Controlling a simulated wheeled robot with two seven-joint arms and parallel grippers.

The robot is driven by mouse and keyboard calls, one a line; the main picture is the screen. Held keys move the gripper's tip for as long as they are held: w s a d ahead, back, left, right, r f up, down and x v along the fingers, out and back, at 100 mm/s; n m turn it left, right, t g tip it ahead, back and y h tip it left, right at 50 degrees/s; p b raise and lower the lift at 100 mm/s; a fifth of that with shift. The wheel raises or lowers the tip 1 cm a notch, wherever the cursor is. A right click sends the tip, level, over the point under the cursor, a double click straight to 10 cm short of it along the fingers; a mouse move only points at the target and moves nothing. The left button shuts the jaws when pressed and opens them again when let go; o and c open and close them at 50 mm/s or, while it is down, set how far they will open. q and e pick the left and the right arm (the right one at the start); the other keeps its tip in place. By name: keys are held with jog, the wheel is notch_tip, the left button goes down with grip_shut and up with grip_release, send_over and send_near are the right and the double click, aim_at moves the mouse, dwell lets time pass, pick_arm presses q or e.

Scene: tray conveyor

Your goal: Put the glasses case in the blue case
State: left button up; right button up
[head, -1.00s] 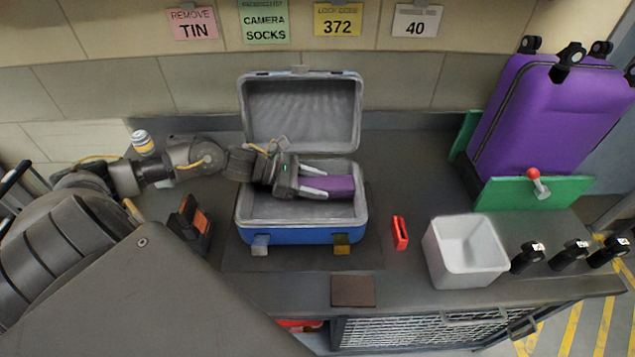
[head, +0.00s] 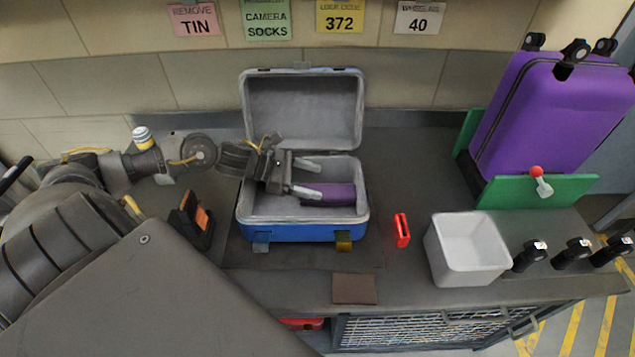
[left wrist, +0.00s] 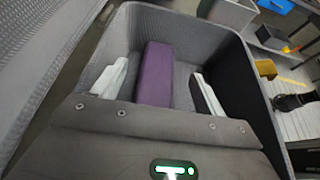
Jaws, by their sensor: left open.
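The blue case (head: 290,232) stands open on the counter with its grey lid (head: 303,110) raised at the back. The purple glasses case (head: 335,195) lies inside it, toward the right of its grey interior. It also shows in the left wrist view (left wrist: 155,75), lying on the case floor. My left gripper (head: 316,178) is open just above the glasses case, its fingers spread apart. In the left wrist view the glasses case lies between the two pale fingers with gaps on both sides. My right gripper is not in view.
A white bin (head: 467,250) and a red item (head: 402,230) are on the counter to the right. A brown flat piece (head: 354,289) lies in front. A purple suitcase (head: 555,115) stands at the far right behind a green panel (head: 540,192). A black-and-orange object (head: 195,220) is at the left.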

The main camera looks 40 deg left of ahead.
pick_arm(q)
jog(key=shift+v, duration=2.45)
